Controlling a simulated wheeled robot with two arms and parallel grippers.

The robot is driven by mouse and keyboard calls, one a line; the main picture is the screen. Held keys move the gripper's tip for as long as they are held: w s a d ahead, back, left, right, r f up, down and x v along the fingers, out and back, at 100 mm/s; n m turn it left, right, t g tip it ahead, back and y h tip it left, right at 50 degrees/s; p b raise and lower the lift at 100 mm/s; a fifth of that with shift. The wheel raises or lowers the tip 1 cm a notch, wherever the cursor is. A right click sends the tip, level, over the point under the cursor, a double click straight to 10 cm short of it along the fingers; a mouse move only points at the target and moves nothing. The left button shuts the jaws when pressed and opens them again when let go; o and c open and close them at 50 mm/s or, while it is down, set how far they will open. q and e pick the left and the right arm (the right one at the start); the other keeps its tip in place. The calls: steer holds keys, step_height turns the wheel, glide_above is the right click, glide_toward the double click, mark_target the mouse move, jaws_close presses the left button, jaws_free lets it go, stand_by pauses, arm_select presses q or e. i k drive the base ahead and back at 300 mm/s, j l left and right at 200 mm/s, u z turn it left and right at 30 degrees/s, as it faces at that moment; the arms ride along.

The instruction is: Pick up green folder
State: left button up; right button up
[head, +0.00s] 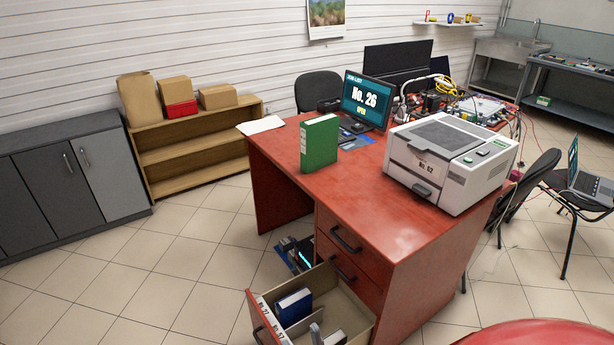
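The green folder (321,145) stands upright on the red desk (372,213), near its left edge. Its pale spine side faces left and its green cover faces right. Nothing touches it from above and it is not hidden. Neither of my grippers shows in the head view.
A monitor (367,100) stands behind the folder and a white printer (450,160) to its right. White papers (260,125) lie at the desk's left corner. An open drawer (350,301) with a blue binder (294,307) juts out below. Tiled floor is clear at left.

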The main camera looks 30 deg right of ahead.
mark_target(320, 136)
steer(key=i+j, duration=0.65)
steer(key=i+j+u, duration=0.1)
steer(key=i+j, duration=0.5)
steer(key=i, duration=0.25)
steer(key=i+z, duration=0.1)
steer(key=i, duration=0.6)
steer(key=i+j+z, duration=0.15)
steer(key=i, duration=0.5)
steer(key=i+z, duration=0.25)
steer(key=z, duration=0.15)
steer(key=i+z, duration=0.25)
steer(key=z, duration=0.15)
steer(key=i+j+z, duration=0.15)
steer(key=z, duration=0.3)
steer(key=i+j, duration=0.05)
